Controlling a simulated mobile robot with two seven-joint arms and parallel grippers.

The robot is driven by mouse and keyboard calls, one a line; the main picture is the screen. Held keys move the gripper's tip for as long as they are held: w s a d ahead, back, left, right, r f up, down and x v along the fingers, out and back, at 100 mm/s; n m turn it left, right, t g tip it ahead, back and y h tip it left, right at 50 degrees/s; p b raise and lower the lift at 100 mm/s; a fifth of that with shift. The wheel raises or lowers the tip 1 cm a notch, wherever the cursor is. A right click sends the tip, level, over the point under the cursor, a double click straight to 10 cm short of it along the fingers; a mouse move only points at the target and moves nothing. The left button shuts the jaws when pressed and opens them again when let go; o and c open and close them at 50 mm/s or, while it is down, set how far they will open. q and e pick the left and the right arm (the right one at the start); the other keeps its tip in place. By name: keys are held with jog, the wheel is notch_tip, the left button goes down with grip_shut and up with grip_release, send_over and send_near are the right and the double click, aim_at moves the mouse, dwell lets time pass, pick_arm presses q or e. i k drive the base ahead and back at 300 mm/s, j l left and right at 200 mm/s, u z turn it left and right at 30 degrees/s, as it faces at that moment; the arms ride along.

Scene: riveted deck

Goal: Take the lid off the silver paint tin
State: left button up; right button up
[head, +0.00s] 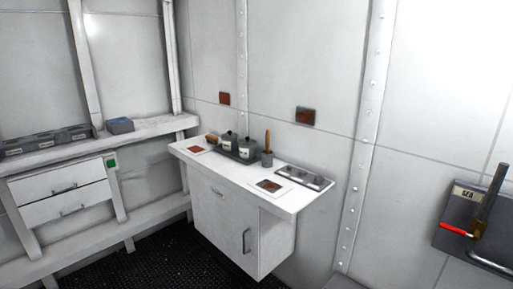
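Two small lidded tins stand side by side on a dark tray (238,157) on the white wall cabinet's top. The left tin (229,140) and the right tin (247,149) both look dark grey with pale labels and knobbed lids, which are on. The labels are too small to read, so I cannot tell which tin is the silver one. Neither of my grippers shows in the head view.
A brush in a grey pot (267,158) stands just right of the tins. A brown block (212,138) is at their left. A metal tray (304,178) and a sheet with a rust-coloured patch (270,186) lie nearer the right end. A red-handled lever (457,229) is at far right.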

aim_at(248, 141)
jog(key=i+j+z, duration=0.1)
jog(key=i+j, duration=0.25)
jog(key=i+j+z, duration=0.1)
jog(key=i+j, duration=0.3)
jog(key=i+j+z, duration=0.1)
jog(key=i+j, duration=0.3)
jog(key=i+j+z, duration=0.1)
jog(key=i+j, duration=0.25)
jog(key=j, duration=0.15)
jog(key=i+j+z, duration=0.1)
jog(key=i+j, duration=0.25)
jog(key=i+j+z, duration=0.1)
jog(key=i+j, duration=0.25)
jog(key=j, duration=0.25)
